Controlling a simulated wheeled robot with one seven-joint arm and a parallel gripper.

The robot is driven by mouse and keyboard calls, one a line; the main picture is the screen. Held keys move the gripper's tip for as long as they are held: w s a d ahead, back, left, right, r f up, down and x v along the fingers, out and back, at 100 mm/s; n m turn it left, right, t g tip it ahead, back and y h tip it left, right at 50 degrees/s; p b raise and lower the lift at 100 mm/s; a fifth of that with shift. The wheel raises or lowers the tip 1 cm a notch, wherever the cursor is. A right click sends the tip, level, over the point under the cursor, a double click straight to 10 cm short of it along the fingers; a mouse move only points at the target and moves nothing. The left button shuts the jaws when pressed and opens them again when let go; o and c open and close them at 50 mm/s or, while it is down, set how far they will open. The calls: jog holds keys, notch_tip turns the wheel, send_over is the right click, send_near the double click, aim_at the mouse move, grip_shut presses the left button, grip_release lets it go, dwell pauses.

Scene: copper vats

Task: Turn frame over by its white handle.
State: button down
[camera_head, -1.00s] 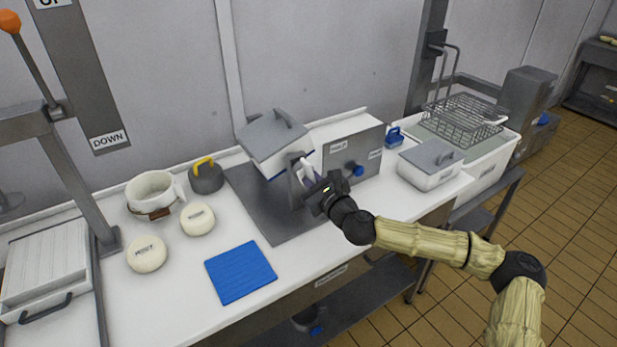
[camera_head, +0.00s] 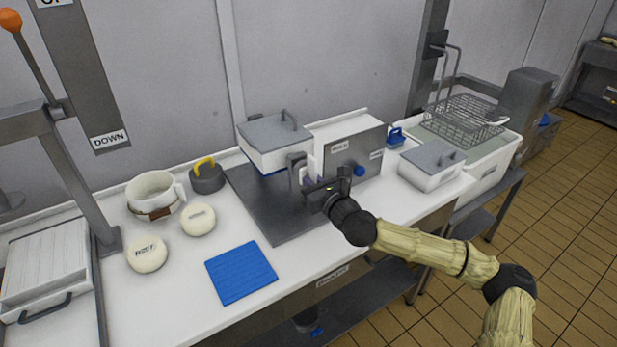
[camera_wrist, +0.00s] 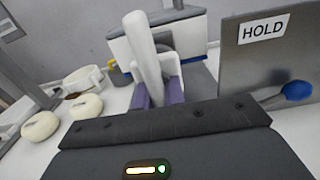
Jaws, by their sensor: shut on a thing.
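The frame holds a white box (camera_head: 263,158) with a grey lid (camera_head: 273,131), lid side up and close to level, above a dark metal base plate (camera_head: 265,214). A grey bracket (camera_head: 297,160) joins it at its right side. The white handle (camera_wrist: 143,50) stands nearly upright in the wrist view. My gripper (camera_wrist: 160,92) is shut on it, with a purple finger on each side of its lower part. In the head view, my gripper (camera_head: 313,181) is at the right of the frame, and its wrist partly hides the grip.
A metal housing marked HOLD (camera_head: 343,150) with a blue knob (camera_head: 359,171) stands close right of my gripper. A lidded white box (camera_head: 428,171) is farther right. Round white moulds (camera_head: 198,219), a jug (camera_head: 152,194) and a blue mat (camera_head: 240,272) lie left. The front counter is clear.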

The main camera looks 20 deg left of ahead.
jog(key=shift+f, duration=0.25)
jog(key=c, duration=1.5)
grip_release()
jog(key=shift+r, duration=0.15)
jog(key=shift+d, duration=0.1)
jog(key=b+v, duration=0.1)
jog(key=v, duration=1.6)
jog(key=shift+s+d, duration=0.15)
